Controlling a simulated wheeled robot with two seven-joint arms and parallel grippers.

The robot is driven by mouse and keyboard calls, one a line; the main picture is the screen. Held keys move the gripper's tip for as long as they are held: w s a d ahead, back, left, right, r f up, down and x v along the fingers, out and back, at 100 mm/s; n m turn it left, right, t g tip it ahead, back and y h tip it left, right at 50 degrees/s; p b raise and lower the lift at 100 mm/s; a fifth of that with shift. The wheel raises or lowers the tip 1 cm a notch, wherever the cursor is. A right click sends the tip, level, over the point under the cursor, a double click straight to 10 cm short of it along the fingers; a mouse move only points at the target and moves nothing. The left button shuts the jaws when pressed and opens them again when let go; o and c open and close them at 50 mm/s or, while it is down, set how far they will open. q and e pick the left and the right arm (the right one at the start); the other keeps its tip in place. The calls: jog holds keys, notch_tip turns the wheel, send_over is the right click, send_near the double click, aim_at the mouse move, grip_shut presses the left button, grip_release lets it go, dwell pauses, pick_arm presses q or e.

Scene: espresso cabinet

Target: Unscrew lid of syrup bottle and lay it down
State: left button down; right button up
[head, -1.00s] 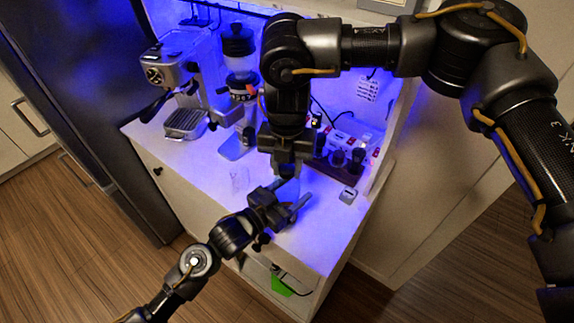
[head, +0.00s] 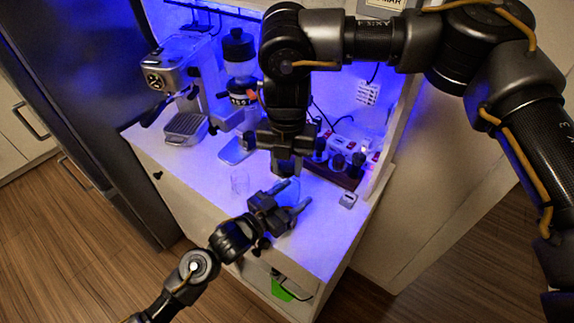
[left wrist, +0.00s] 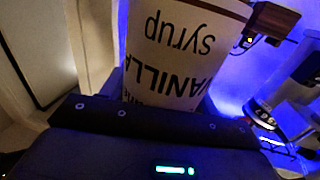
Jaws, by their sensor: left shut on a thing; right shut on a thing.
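The syrup bottle (left wrist: 178,52) fills the upper middle of the left wrist view, its pale label reading "VANILLA syrup" upside down. In the head view only a small bluish part of the bottle (head: 287,191) shows. My left gripper (head: 295,197) is shut on the bottle from the front, low over the counter. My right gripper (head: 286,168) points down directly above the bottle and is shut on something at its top. The lid is hidden by the right gripper, so I cannot tell whether it is still on the neck.
The espresso machine (head: 185,85) and grinder (head: 240,70) are at the back left. A dark rack (head: 340,176) and a small grey box (head: 348,200) are to the right. The counter's front right is clear.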

aim_at(287, 166)
jog(key=shift+r, duration=2)
pick_arm(q)
jog(key=shift+c, duration=1.5)
grip_release()
